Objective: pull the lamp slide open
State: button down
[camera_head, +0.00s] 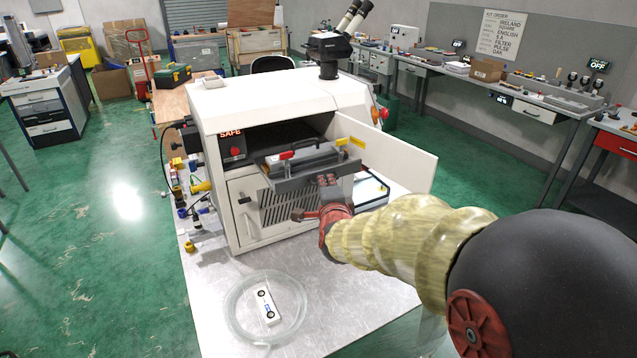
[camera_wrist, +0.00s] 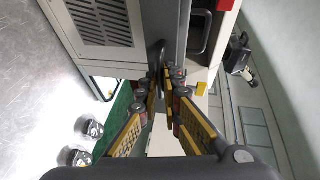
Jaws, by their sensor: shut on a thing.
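The lamp slide (camera_head: 300,183) is a dark grey tray with a lid-like block and red and yellow parts. It sticks out of the front opening of the white machine (camera_head: 245,195). My gripper (camera_head: 327,188) is at the front of the slide, its fingers coming from the lower right. In the wrist view my gripper (camera_wrist: 163,78) has its fingertips close together on a dark handle (camera_wrist: 157,55) at the slide's front (camera_wrist: 182,30). The fingertips hide part of the handle.
An open white door (camera_head: 398,160) stands to the right of the slide. Below the slide is a vented panel (camera_head: 285,205). A coiled clear tube (camera_head: 238,325) lies around a white device (camera_head: 266,305) on the metal table (camera_head: 205,290). A sign (camera_head: 232,135) reads SAFE.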

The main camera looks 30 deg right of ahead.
jog(key=shift+s+f, duration=0.15)
jog(key=shift+s, duration=0.8)
jog(key=c, duration=2.2)
grip_release()
jog(key=shift+w, duration=0.1)
jog(key=shift+c, duration=0.2)
jog(key=shift+a, duration=0.1)
jog(key=v, duration=1.2)
